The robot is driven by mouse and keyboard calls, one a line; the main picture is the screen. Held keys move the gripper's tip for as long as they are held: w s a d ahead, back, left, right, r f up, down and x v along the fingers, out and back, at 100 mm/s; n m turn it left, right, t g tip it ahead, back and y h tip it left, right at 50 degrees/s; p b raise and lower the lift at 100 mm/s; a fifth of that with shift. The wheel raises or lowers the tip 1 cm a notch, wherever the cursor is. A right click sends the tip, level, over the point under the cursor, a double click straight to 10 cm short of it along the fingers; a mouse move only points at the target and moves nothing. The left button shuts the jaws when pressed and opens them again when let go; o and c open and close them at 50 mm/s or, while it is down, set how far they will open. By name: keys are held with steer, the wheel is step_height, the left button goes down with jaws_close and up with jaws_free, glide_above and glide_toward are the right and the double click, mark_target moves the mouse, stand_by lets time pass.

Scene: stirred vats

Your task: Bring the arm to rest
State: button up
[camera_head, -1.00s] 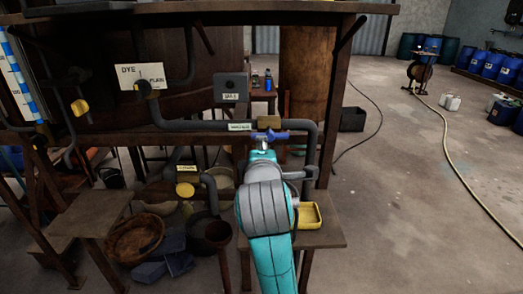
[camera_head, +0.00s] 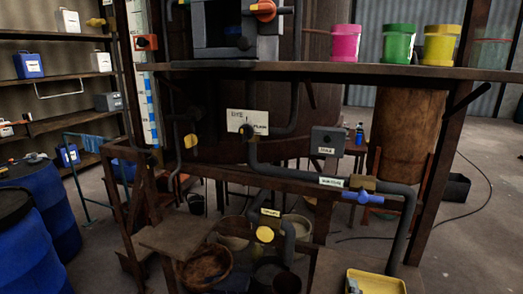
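My arm and my gripper do not show in the current head view. The blue valve handle (camera_head: 362,197) sits on the grey pipe (camera_head: 402,235) at the right, below a tan block-shaped fitting. It lies roughly level and nothing touches it in view. A label plate (camera_head: 332,182) is on the pipe to its left.
A shelf (camera_head: 340,71) carries pink (camera_head: 345,43), green (camera_head: 398,44) and yellow (camera_head: 441,45) buckets. A yellow tray (camera_head: 376,283) is at the bottom. Blue drums (camera_head: 40,225) stand at left. A wooden stand (camera_head: 180,235) is at centre left. Open floor (camera_head: 470,255) lies at right.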

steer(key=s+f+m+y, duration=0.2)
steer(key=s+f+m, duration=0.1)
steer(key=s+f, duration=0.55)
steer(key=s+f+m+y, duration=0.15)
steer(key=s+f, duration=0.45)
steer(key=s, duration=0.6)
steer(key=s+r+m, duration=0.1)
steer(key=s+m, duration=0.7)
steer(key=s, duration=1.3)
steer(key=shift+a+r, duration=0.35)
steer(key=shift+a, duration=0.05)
